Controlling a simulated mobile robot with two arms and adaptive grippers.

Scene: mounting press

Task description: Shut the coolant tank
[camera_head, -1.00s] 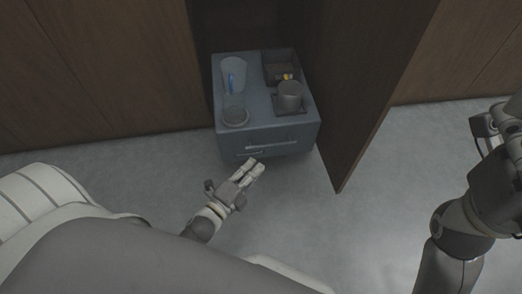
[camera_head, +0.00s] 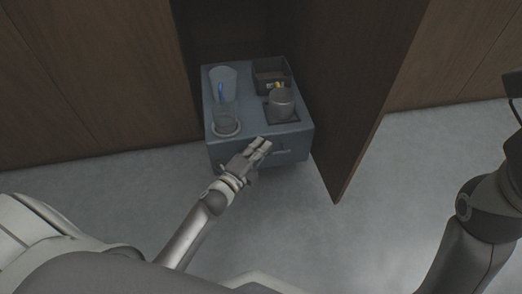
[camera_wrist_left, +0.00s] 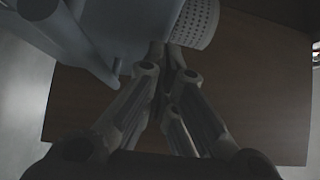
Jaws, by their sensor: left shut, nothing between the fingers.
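The coolant tank looks to be the blue-grey box (camera_head: 243,112) standing out of the dark cabinet opening, with a bar handle (camera_head: 286,150) on its front face. My left gripper (camera_head: 263,146) is shut and empty at the tank's front upper edge, just left of the handle. I cannot tell whether it touches the front. In the left wrist view the shut fingertips (camera_wrist_left: 168,58) are beside part of the blue-grey box (camera_wrist_left: 85,35). The right arm shows at the right edge; its gripper is out of view.
On the tank's top are a clear vessel (camera_head: 224,82) with a blue item, a round glass (camera_head: 227,123), a grey cylinder (camera_head: 281,103) and a dark tray (camera_head: 270,73). An open brown door (camera_head: 362,100) stands close on the right. The grey floor (camera_head: 285,215) in front is clear.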

